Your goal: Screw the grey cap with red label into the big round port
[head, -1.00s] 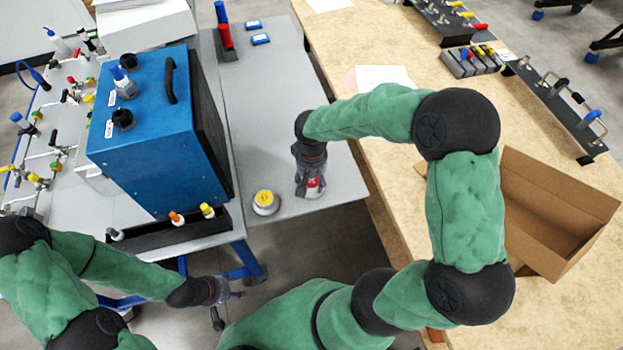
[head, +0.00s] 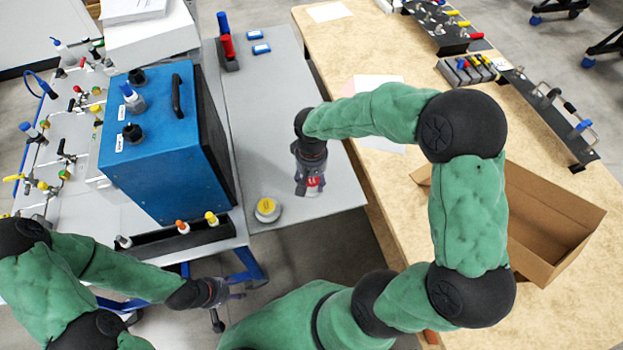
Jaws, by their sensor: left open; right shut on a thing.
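My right gripper (head: 310,187) points down over the front right of the grey table and is shut on the grey cap with red label (head: 314,182). Only part of the cap shows between the fingers; its lower end is at or just above the table top, I cannot tell which. The blue analyser box (head: 165,170) stands to the left. Its top has two dark round ports, a rear one (head: 137,76) and a front one (head: 132,133); I cannot tell which is the big one. My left gripper (head: 228,293) is open and empty, low in front of the table.
A yellow-labelled cap (head: 267,209) sits left of my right gripper. A black rack (head: 170,240) with small bottles lies before the box. An open cardboard box (head: 545,225) is at right.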

